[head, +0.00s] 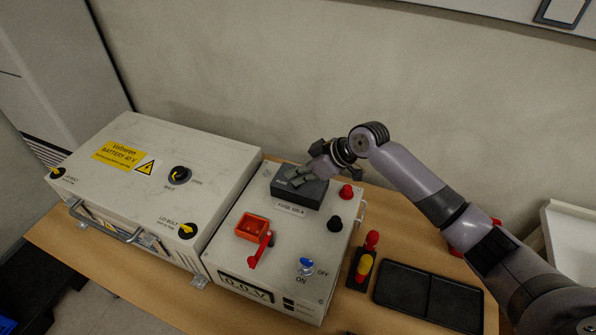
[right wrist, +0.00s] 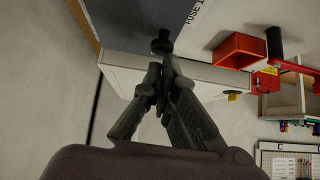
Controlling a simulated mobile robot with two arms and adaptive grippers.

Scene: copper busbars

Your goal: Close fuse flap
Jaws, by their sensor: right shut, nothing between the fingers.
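The fuse unit (head: 308,197) is a dark grey block with a flat cover, on the light panel box behind the "FUSE 100 A" label (head: 291,210). The right wrist view shows the shut fingers (right wrist: 160,88) close to the dark flap (right wrist: 135,22), which has a small black knob (right wrist: 162,44) just beyond the fingertips. I cannot tell whether the fingers touch the flap, or whether it lies fully flat. My left gripper is not in view.
The panel box (head: 230,275) also carries a red-orange holder (head: 247,232) with a red lever (head: 261,250), a blue switch (head: 306,264), a red knob (head: 347,191) and a black knob (head: 335,224). A large battery box (head: 135,185) stands left. A black tray (head: 400,290) lies right.

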